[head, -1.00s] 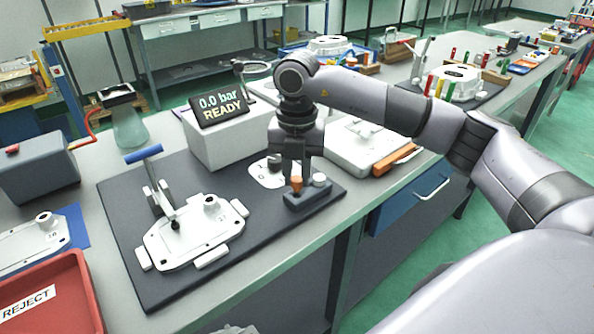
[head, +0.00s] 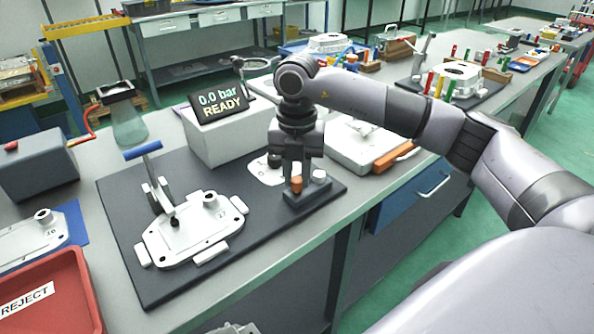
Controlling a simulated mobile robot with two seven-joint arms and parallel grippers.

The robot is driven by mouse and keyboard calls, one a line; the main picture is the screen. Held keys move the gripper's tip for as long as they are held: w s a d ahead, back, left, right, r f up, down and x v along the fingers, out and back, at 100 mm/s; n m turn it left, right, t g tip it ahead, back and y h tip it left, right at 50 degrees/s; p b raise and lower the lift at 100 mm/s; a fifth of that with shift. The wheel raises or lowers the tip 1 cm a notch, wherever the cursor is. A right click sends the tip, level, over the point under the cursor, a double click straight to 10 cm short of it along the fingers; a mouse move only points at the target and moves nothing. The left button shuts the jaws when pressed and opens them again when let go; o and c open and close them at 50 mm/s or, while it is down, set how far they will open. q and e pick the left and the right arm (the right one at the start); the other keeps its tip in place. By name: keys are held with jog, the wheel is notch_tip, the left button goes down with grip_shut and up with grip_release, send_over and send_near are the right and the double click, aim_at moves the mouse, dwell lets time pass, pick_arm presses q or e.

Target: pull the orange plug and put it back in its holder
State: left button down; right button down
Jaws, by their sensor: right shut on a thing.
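The orange plug (head: 296,184) stands upright at the dark holder block (head: 312,194), beside a white plug (head: 319,176). My right gripper (head: 297,177) points straight down over the block and is shut on the orange plug. The plug's lower end is hidden, so I cannot tell how deep it sits. A white casting (head: 196,229) lies on the dark fixture plate (head: 150,286), with a blue-handled clamp (head: 144,151) upright at its back. My left gripper is not in view.
A grey box with a display (head: 219,107) reading 0.0 bar READY stands behind the holder. A red REJECT tray (head: 75,283) is at lower left. The plate's front right is bare.

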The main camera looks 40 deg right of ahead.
aim_at(298, 179)
jog(key=shift+f+b, duration=0.45)
jog(key=shift+f, duration=0.35)
jog(key=c, duration=0.9)
grip_release()
jog(key=shift+o, duration=0.2)
notch_tip(298, 179, up, 7)
jog(key=shift+r, duration=0.15)
jog(key=shift+s, duration=0.1)
